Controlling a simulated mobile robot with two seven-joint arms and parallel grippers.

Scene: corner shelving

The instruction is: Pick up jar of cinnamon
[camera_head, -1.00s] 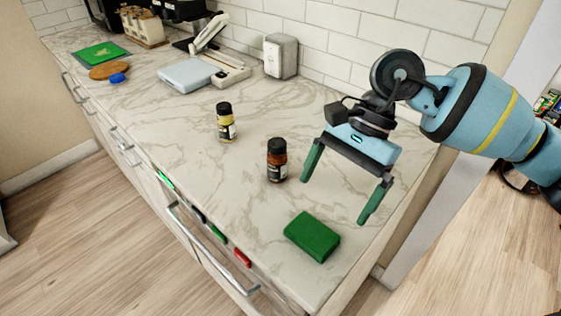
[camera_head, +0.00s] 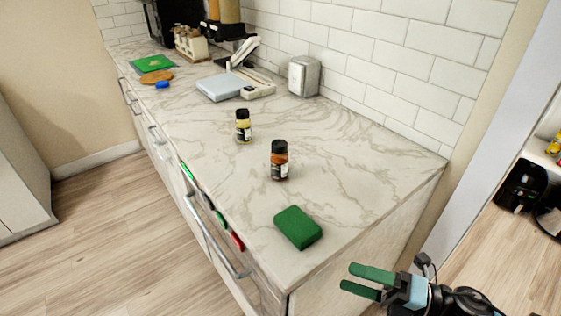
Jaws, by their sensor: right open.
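Two small spice jars with black lids stand upright on the marble counter. The jar with reddish-brown contents (camera_head: 279,161), which looks like the cinnamon, stands nearer to me. The jar with yellow contents (camera_head: 243,127) stands behind it to the left. My right gripper (camera_head: 354,279) is at the lower right, out beyond the counter's near right end. Its two green fingers point left, are apart and hold nothing. It is well away from both jars. My left gripper is not in view.
A green sponge (camera_head: 298,228) lies near the counter's front right end, between the brown jar and my right gripper. A metal napkin holder (camera_head: 304,76) and a scale (camera_head: 223,87) stand farther back. The counter (camera_head: 350,150) right of the jars is clear.

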